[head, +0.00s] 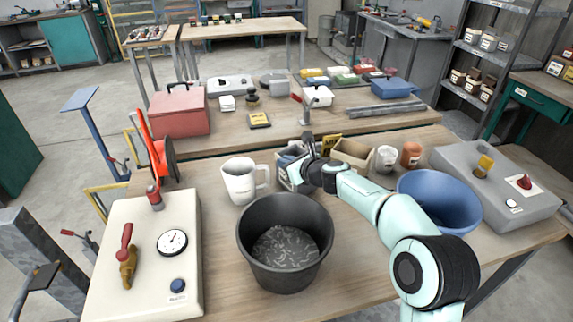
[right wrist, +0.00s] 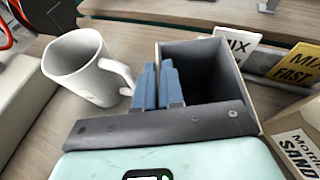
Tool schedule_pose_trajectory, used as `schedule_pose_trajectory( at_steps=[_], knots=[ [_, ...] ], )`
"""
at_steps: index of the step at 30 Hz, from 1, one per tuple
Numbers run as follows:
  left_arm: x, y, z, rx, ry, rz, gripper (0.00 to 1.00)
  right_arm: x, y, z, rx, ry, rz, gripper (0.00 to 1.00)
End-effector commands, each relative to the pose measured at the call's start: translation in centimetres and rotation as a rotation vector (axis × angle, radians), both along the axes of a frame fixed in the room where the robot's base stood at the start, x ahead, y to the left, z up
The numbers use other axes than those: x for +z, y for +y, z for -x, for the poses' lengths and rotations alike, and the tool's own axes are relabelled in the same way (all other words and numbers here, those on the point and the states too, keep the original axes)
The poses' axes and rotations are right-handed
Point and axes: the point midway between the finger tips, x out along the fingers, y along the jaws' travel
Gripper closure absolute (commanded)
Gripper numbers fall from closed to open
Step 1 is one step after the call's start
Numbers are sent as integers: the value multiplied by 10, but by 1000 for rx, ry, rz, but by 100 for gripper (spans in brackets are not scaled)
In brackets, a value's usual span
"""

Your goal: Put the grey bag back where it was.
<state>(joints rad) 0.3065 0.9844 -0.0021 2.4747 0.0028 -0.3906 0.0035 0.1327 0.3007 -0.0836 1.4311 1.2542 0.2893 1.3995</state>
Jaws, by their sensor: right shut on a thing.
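My right gripper (head: 296,167) reaches over a small open box (head: 282,180) on the near workbench. In the right wrist view its two blue-grey fingers (right wrist: 158,86) are close together at the left part of the same box (right wrist: 248,88), whose inside is dark. My left gripper is not in view.
A white mug (head: 241,181) stands close left of the box. A black bucket with pale fibres (head: 285,246) is in front. A cardboard box (head: 352,153), two small jars and a blue bowl (head: 440,200) are to the right. A gauge panel (head: 145,255) fills the left.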

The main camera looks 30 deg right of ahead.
Motion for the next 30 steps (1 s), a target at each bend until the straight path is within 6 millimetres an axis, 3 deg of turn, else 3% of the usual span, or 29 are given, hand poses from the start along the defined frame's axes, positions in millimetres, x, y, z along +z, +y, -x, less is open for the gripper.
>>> schedule_pose_trajectory(
  at_steps=[5, 6, 8, 20, 30],
  knots=[
    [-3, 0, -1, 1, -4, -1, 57, -4, 0, 0, 0, -1, 0, 100],
    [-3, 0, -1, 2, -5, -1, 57, -4, 0, 0, 0, 0, 0, 86],
    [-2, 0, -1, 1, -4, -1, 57, -3, 0, 0, 0, 0, 0, 67],
    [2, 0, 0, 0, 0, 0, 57, 3, 0, 1, 0, -1, 0, 67],
    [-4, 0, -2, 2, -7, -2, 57, 28, -10, 62, -3, -2, 0, 67]
  ],
)
